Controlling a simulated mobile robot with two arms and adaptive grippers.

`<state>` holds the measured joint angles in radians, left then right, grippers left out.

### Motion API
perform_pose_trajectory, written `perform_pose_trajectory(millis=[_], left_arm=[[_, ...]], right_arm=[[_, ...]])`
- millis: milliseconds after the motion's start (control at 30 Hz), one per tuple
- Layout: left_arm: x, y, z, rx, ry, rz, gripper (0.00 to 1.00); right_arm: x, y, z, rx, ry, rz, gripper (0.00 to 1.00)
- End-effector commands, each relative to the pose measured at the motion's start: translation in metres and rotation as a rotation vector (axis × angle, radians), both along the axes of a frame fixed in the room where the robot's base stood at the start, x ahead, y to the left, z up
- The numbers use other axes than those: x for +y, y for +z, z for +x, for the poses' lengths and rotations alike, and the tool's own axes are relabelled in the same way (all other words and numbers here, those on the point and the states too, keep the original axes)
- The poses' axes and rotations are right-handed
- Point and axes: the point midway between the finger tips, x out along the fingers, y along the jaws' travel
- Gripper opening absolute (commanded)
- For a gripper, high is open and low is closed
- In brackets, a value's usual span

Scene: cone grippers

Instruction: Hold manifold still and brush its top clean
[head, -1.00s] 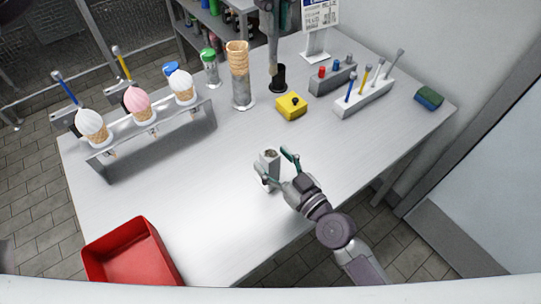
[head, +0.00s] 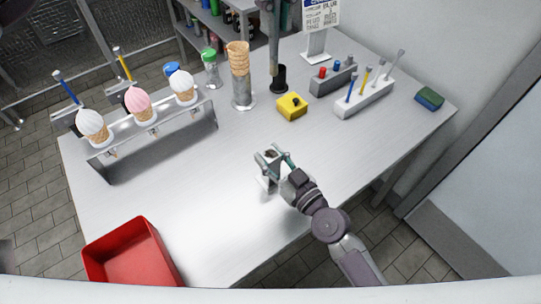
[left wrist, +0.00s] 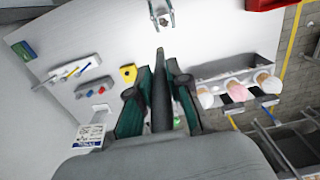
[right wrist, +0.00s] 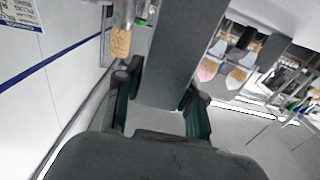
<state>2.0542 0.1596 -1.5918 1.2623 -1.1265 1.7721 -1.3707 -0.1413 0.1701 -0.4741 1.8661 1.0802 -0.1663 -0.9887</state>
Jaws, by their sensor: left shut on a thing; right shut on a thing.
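The grey manifold (head: 268,160) stands on the table near the middle of the head view, with a dark patch on its top. My right gripper (head: 274,160) is shut on it, one finger on each side. The right wrist view shows the manifold (right wrist: 170,60) as a tall grey block between the fingers. My left gripper (left wrist: 160,95) is shut on the brush, whose dark shaft (left wrist: 161,80) runs between the fingers. In the head view the brush (head: 274,55) hangs upright, its lower end at the black cup (head: 280,80); whether it is inside the cup is unclear.
A yellow block (head: 292,107) stands near the cup. Grey racks of tools (head: 363,98) are at the right. A cone tower (head: 238,75) and a metal rack of ice-cream cones (head: 160,140) are at the left. A red bin (head: 130,250) sits front left. Table between is clear.

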Motion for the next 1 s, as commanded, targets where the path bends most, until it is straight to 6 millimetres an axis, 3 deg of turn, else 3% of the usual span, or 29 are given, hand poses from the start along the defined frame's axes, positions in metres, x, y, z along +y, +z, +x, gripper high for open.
perform_pose_trajectory(millis=[33,167,533,1000], left_arm=[[0.0000,0.0001,0.0000,0.000,0.000,0.000,0.00],[0.0000,0.0000,0.0000,0.000,0.000,0.000,0.00],[0.0000,0.0001,0.0000,0.000,0.000,0.000,0.00],[0.0000,0.0000,0.0000,0.000,0.000,0.000,0.00]], right_arm=[[-0.0001,-0.0001,0.0000,0.000,0.000,0.000,0.22],[-0.0002,-0.0001,-0.0001,0.000,0.000,0.000,0.00],[-0.0003,0.0000,0.0001,-0.001,0.004,-0.002,0.00],[-0.0001,0.0000,0.0000,0.000,0.142,0.000,0.00]])
